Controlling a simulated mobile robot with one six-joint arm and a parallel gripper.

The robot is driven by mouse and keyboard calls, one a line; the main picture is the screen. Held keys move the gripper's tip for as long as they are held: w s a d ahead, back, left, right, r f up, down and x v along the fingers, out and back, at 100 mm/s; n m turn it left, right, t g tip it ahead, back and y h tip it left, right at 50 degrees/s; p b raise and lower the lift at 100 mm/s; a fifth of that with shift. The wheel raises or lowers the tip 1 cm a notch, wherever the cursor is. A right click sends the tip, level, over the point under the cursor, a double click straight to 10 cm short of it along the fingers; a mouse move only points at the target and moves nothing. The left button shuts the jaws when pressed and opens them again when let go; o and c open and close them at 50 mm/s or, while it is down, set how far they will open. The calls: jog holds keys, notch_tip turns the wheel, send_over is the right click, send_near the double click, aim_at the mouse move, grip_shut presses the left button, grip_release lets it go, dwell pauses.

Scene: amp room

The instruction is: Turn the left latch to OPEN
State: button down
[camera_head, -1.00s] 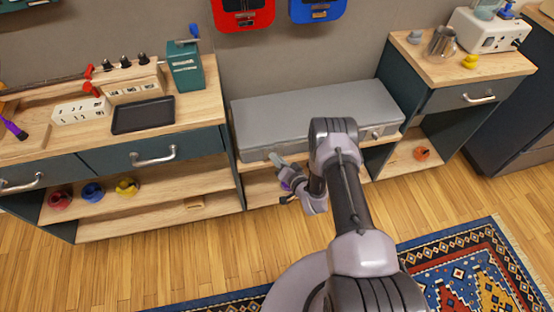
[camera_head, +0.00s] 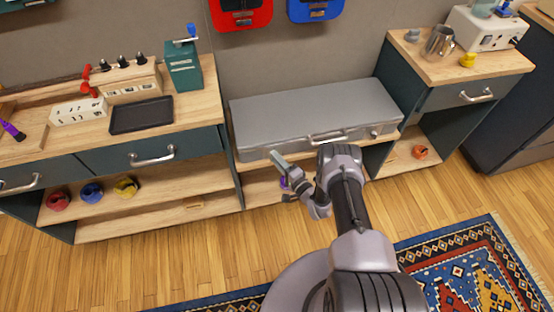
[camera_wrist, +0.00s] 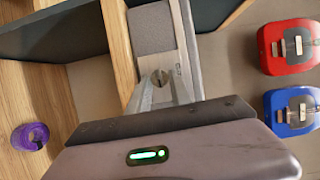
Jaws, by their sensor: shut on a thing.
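The long grey case (camera_head: 310,108) lies in the low bay between the two counters, with a handle (camera_head: 332,137) and a right latch (camera_head: 376,133) on its front. My gripper (camera_head: 280,160) is at the left end of the case front and hides the left latch in the head view. In the wrist view the left latch (camera_wrist: 160,77) is a round metal knob with a slot, on a pale plate with small unreadable marks. My gripper's fingers (camera_wrist: 160,93) lie on either side of the knob, closed on it.
A purple ring-like object (camera_wrist: 30,137) sits on the wooden shelf below. Red (camera_head: 240,14) and blue (camera_head: 316,8) cases hang on the wall. The left counter (camera_head: 205,102) holds several things, including a black tray (camera_head: 142,114). The floor in front is clear, with a patterned rug (camera_head: 470,265).

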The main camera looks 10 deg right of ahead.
jog(key=shift+w, duration=0.1)
dwell(0.3)
jog(key=c, duration=1.2)
grip_release()
jog(key=shift+o, duration=0.2)
jog(key=p+v, duration=0.5)
jog(key=v, duration=1.2)
jog(key=shift+s+d+f, duration=0.15)
jog(key=shift+s+f, duration=0.05)
